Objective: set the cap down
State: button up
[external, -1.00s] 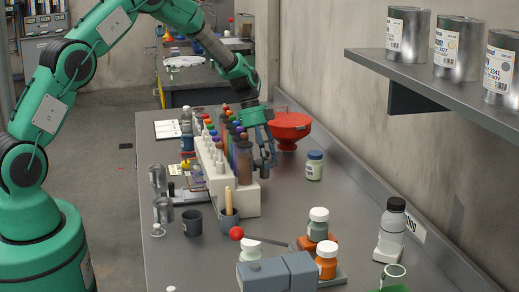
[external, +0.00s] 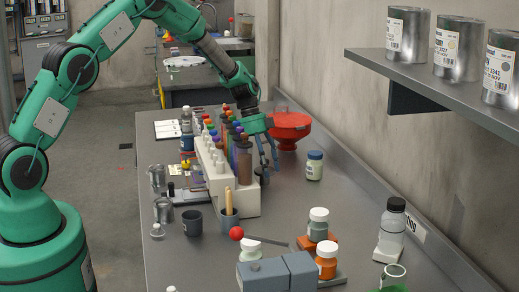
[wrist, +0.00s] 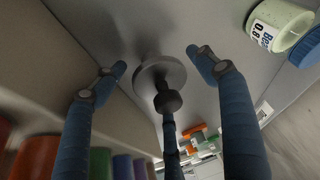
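The cap (wrist: 150,72) looks like a small grey disc in the wrist view. It appears to rest on the grey worktop, with its shadow beside it. In the external view a small dark thing at my fingertips, beside the white rack, seems to be the cap (external: 262,172), partly hidden. My gripper (wrist: 160,72) is open, with blue fingers spread left and right of the cap and apart from it. A third dark finger reaches up from below and covers part of the cap; I cannot tell whether it touches. My gripper also shows low over the worktop in the external view (external: 268,160).
The white rack (external: 250,200) with coloured tubes stands close on the left. A red bowl-like funnel (external: 290,128) is behind, and a pale green jar with a blue lid (external: 314,168) stands right. Worktop (external: 330,205) is clear in front of that jar.

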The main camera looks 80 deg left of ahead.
aim_at(259, 167)
jog(key=shift+r, duration=0.15)
jog(key=shift+p+v, duration=0.65)
jog(key=shift+v, duration=3.1)
